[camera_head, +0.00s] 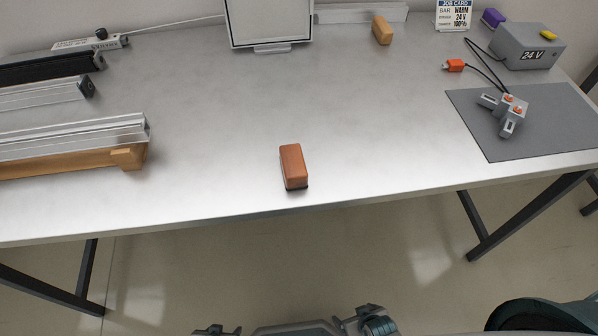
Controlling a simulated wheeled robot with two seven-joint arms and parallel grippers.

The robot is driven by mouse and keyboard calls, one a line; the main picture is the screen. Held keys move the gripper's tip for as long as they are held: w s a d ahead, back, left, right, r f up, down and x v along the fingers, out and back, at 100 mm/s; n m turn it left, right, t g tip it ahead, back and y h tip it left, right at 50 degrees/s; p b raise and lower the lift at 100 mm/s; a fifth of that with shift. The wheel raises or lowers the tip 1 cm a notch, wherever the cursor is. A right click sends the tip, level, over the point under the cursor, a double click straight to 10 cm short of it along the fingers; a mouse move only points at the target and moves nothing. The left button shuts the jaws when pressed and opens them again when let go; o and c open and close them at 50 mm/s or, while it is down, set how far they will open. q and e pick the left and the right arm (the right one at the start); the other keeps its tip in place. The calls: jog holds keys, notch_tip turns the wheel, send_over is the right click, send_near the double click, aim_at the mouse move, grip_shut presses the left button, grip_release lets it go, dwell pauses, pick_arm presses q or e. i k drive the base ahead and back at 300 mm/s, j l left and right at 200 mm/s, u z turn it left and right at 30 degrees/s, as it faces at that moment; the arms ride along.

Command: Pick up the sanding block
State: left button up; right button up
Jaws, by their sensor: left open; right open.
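The sanding block (292,163) is an orange-brown block with rounded edges and a dark underside. It lies on the metal bench near the front edge, around the middle of the picture, with nothing touching it. My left gripper (214,331) shows only as a sliver at the bottom edge, below and left of the block. My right gripper (366,318) is also cut off by the bottom edge, below and right of the block. Both are open and empty, well apart from the block and nearer than the bench front.
On the metal bench (220,130), rails and a wooden piece (70,163) lie at left. A tan block (381,30) and a framed panel (270,22) are at the back. A grey mat (540,125) with a device and a 24 V box (528,48) are at right. Bench around the block is clear.

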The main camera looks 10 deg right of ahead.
aim_at(294, 173)
jog(key=k+l+u, duration=0.2)
jog(key=l, duration=0.2)
jog(key=k+l+u, duration=0.25)
jog(key=l, duration=0.15)
jog(key=k+l+u, duration=0.2)
jog(key=k+l, duration=0.05)
jog(key=l, duration=0.1)
